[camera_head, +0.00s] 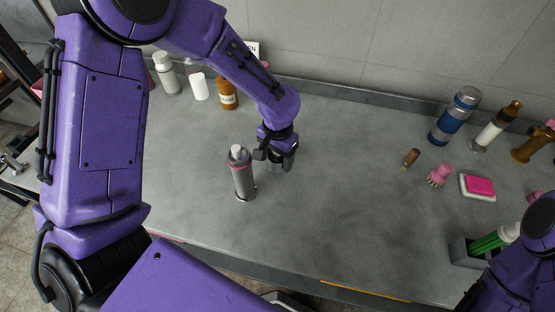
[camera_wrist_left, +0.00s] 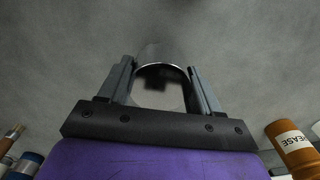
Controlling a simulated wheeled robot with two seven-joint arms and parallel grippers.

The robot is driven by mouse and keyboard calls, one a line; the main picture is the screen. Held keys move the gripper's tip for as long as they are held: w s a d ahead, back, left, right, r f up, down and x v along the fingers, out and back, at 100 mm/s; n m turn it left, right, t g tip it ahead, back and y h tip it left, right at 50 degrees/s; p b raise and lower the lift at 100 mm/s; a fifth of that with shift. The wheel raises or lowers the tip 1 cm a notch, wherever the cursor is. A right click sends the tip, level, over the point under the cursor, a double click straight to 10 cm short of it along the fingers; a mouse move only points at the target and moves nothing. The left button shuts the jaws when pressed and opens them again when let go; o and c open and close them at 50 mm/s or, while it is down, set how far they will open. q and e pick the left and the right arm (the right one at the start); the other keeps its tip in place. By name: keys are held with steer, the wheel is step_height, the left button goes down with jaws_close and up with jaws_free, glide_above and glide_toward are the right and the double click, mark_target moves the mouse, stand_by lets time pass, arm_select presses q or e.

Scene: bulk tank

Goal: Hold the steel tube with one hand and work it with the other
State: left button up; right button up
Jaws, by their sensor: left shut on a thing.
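My left gripper (camera_head: 276,160) is low over the middle of the grey counter. In the left wrist view its two fingers (camera_wrist_left: 162,90) are closed on the sides of a shiny steel tube (camera_wrist_left: 160,53) with a bright round rim. In the head view the gripper mostly hides what it holds. A grey cylinder (camera_head: 241,178) with a pink band and a pale cap stands just left of the gripper; I cannot tell whether they touch. Part of my right arm shows at the lower right, but its gripper is not seen.
Bottles stand at the back left, with an orange grease bottle (camera_head: 227,94) nearest. At the right are a blue and steel bottle (camera_head: 453,117), a pink brush (camera_head: 440,175), a pink pad (camera_head: 479,186) and a holder (camera_head: 464,254) with green items. The counter's middle right is clear.

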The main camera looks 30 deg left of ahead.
arm_select(q)
steer(key=shift+f, duration=0.7)
steer(key=shift+w+f, duration=0.15)
steer(key=o, duration=1.2)
steer(key=shift+f, duration=0.15)
step_height(320, 180, up, 12)
steer(key=shift+r+p, duration=0.2)
steer(key=shift+p, duration=0.1)
